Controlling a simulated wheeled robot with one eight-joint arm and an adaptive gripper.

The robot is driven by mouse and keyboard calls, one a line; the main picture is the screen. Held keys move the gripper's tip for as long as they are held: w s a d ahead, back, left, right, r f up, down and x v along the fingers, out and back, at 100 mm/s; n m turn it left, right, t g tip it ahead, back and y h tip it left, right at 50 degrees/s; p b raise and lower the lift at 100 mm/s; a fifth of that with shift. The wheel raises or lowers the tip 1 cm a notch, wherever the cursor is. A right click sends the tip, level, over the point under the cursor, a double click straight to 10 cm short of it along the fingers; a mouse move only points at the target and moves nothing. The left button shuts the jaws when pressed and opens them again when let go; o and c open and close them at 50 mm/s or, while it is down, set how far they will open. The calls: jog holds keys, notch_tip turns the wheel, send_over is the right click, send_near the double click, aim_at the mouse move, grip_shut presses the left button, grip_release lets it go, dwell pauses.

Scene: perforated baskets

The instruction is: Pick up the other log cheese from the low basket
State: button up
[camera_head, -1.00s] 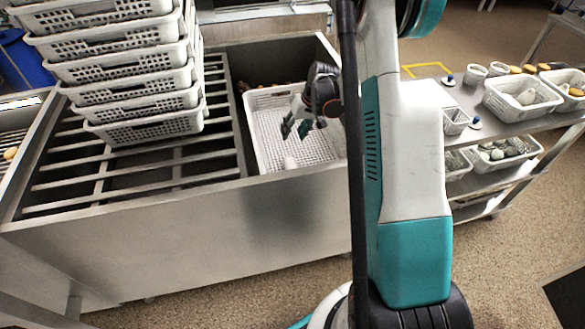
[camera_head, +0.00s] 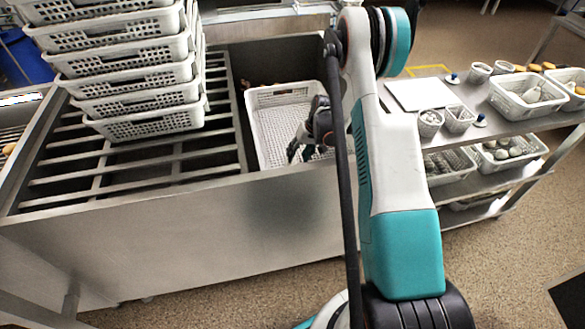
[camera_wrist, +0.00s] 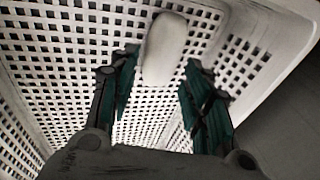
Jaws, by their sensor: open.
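The log cheese (camera_wrist: 166,48) is a short white cylinder with rounded ends. In the wrist view it is in the white perforated low basket (camera_wrist: 60,60), near the basket's side wall. My gripper (camera_wrist: 155,95) is open, with a green-padded finger on each side of the near part of the cheese. I cannot tell whether either finger touches it. In the head view the low basket (camera_head: 275,97) sits in the right part of the metal sink, and my gripper (camera_head: 300,152) is down inside it near the front wall. The cheese is hidden there.
A tall stack of white baskets (camera_head: 140,80) stands on the slatted rack left of the low basket. The metal front wall (camera_head: 200,225) of the sink rises close before my gripper. A shelf cart (camera_head: 420,95) with baskets and cups stands at the right.

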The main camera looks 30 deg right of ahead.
aim_at(294, 162)
jog(key=b+x, duration=0.1)
jog(key=x, duration=0.1)
jog(key=b+x, duration=0.2)
jog(key=x, duration=0.1)
jog(key=shift+s+a+f, duration=0.15)
jog(key=shift+s+a, duration=0.05)
jog(key=c, duration=0.8)
jog(key=shift+c, duration=0.2)
